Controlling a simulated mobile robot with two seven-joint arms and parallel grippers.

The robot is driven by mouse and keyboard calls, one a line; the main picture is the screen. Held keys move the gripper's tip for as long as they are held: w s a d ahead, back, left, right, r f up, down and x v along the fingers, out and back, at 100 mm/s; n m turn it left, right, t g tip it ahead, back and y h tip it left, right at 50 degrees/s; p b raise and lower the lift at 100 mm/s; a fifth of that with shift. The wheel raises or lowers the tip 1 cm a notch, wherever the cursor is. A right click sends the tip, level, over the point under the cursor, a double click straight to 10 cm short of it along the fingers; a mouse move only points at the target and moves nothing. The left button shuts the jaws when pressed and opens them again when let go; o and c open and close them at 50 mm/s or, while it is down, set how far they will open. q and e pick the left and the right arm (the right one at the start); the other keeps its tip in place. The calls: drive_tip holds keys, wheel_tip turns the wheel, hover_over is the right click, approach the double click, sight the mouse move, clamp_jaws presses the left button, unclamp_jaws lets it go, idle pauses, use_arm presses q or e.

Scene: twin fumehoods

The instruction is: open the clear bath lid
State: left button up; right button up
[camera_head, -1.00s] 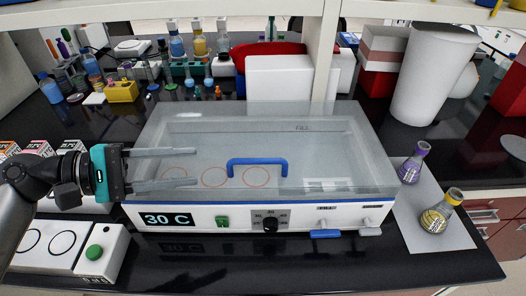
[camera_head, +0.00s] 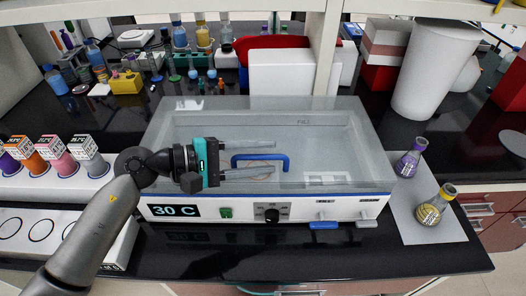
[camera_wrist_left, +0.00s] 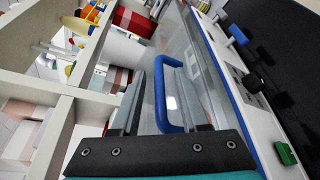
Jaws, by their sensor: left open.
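The water bath (camera_head: 345,208) stands on the black bench, with a white front panel reading 30 C. Its clear lid (camera_head: 340,135) lies over the top and looks closed. A blue handle (camera_head: 284,160) stands on the lid, near its front edge. My left gripper (camera_head: 274,159) is open just above the lid, with its fingers pointing right at the handle. In the left wrist view the blue handle (camera_wrist_left: 160,95) lies between the two open fingers; I cannot tell whether they touch it. My right gripper is in neither view.
Two flasks, one purple (camera_head: 411,158) and one yellow (camera_head: 435,206), stand on a pale mat right of the bath. Bottles with coloured contents (camera_head: 55,155) stand in a rack at the left. A shelf post (camera_head: 326,50) rises behind the bath.

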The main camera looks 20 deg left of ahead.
use_arm(q)
drive_tip(key=shift+w+d, duration=0.15)
drive_tip(key=shift+d, duration=0.1)
drive_tip(key=shift+f, duration=0.1)
clamp_jaws()
idle(1.2)
